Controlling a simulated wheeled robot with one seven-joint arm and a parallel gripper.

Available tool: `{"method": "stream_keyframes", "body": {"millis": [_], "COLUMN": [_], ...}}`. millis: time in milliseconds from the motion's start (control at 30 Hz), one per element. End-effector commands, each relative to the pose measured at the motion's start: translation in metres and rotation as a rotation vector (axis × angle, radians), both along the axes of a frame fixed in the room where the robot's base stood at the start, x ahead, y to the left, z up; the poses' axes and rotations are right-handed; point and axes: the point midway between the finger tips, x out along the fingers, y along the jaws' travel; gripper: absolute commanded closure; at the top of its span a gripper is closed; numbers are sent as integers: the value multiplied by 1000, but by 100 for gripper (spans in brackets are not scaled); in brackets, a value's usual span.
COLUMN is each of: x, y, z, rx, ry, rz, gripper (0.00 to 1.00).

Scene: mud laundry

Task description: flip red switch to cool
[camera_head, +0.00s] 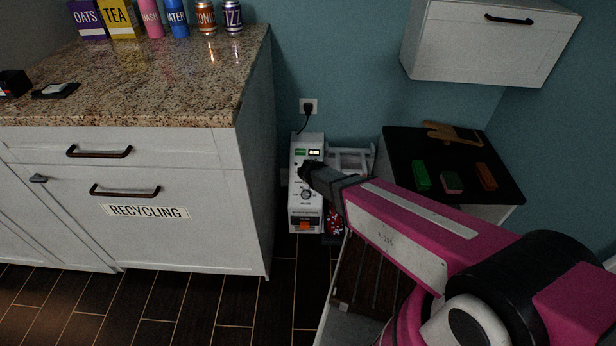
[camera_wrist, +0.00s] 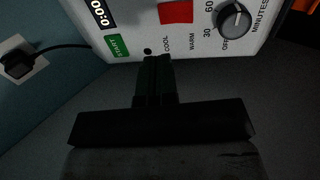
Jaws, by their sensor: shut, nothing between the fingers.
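A white machine (camera_head: 305,213) with a control panel stands on the floor beside the counter. In the wrist view its panel (camera_wrist: 132,17) fills the top and appears turned sideways. The red switch (camera_wrist: 176,12) is at the top centre, cut off by the frame edge, with the printed words COOL and WARM below it. My gripper (camera_wrist: 156,60) is shut and empty, its tips just below the COOL label and short of the red switch. I cannot tell whether the tips touch the panel. In the head view my gripper (camera_head: 305,169) covers part of the panel and I cannot make out the switch.
A timer knob (camera_wrist: 233,20) is right of the switch; a green START button (camera_wrist: 115,46) and a display (camera_wrist: 101,13) are left. A plugged cord (camera_head: 305,120) runs up to the wall outlet. The granite counter (camera_head: 150,75) and a black-topped cabinet (camera_head: 400,143) flank the machine.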

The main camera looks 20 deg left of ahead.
Motion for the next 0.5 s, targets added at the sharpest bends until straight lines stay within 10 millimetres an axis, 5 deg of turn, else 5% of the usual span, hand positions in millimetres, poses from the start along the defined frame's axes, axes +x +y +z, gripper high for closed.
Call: {"method": "stream_keyframes", "body": {"millis": [200, 500], "x": [-17, -21], "y": [-6, -7], "z": [30, 39], "rx": [0, 0], "ry": [0, 1], "rz": [0, 0], "gripper": [100, 100]}}
